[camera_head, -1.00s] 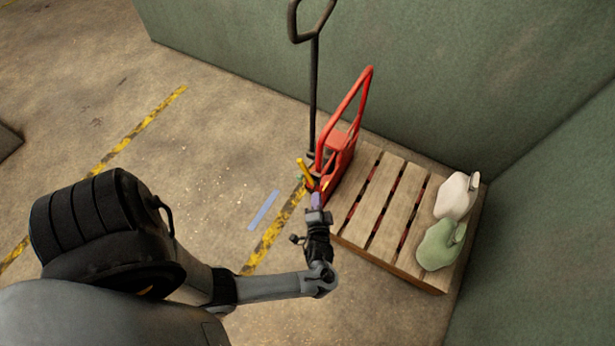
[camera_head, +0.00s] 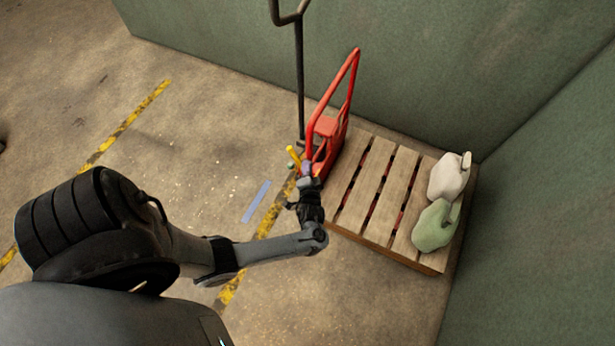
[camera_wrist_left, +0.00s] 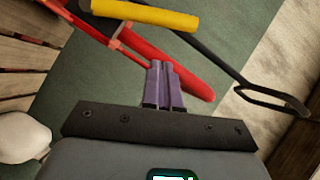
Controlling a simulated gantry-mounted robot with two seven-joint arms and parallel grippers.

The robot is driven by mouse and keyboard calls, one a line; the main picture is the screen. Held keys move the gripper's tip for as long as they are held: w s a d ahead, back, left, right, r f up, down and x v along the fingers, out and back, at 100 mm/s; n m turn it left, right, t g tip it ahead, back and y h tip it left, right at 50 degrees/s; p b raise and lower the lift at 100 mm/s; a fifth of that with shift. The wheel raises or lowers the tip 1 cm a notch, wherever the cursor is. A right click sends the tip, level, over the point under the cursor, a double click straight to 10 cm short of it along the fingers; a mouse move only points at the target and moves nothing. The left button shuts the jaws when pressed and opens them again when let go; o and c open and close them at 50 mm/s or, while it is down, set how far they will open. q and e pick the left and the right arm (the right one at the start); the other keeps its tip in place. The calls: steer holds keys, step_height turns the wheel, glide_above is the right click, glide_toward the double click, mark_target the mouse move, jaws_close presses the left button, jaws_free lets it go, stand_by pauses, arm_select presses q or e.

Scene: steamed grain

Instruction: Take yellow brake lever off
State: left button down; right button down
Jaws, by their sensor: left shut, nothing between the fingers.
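The yellow brake lever (camera_head: 293,156) stands tilted at the base of the red pallet jack (camera_head: 327,126). In the left wrist view the yellow lever (camera_wrist_left: 145,14) crosses the top of the picture, beyond the fingertips. My left gripper (camera_head: 306,169) is beside the lever, just to its lower right in the head view. In the left wrist view its purple fingers (camera_wrist_left: 165,84) are together with nothing between them, and a gap shows in the picture between them and the lever. My right gripper is not in view.
The jack's black handle (camera_head: 300,80) rises behind the lever. Green walls (camera_head: 420,70) close off the back and right. Open floor lies left.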

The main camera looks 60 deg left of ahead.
mark_target(298, 162)
arm_select(q)
steer(key=a, duration=0.1)
steer(key=a+f, duration=0.1)
steer(key=a, duration=0.1)
steer(key=a+f+b, duration=0.1)
steer(key=shift+s+a, duration=0.2)
steer(key=shift+a, duration=0.15)
